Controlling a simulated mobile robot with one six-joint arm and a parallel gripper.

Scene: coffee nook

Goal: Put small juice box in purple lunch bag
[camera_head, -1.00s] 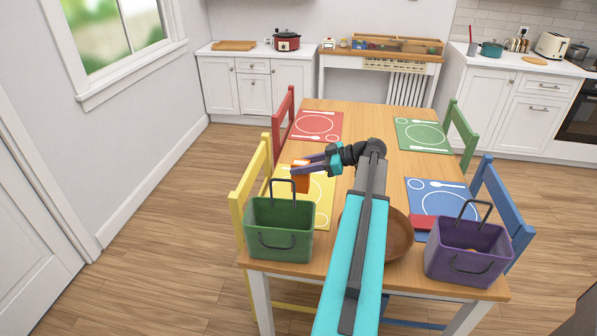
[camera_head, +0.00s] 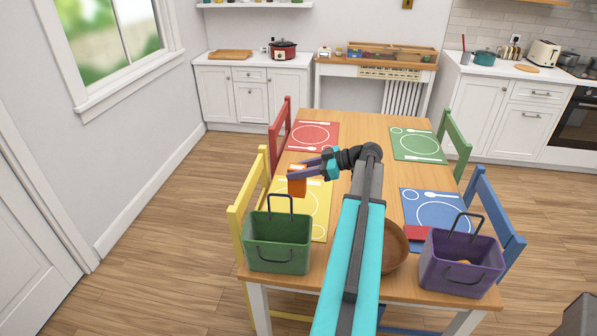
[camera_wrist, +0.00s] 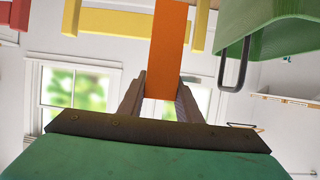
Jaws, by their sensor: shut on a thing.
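My gripper (camera_head: 307,173) is shut on a small orange box (camera_head: 297,186), which matches the juice box. It holds the box above the yellow placemat, behind the green lunch bag. In the wrist view the orange box (camera_wrist: 166,45) stands out from between the two fingers (camera_wrist: 158,100). The purple lunch bag (camera_head: 455,275) stands open at the front right corner of the table, its handle raised. Something orange shows inside it, too small to name. My gripper is well to the left of the purple bag and apart from it.
A green lunch bag (camera_head: 277,255) with a raised handle stands at the table's front left. A brown bowl (camera_head: 396,248) is partly hidden behind my arm. A red item (camera_head: 417,233) lies on the blue placemat (camera_head: 437,207) beside the purple bag. Coloured chairs stand along both sides.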

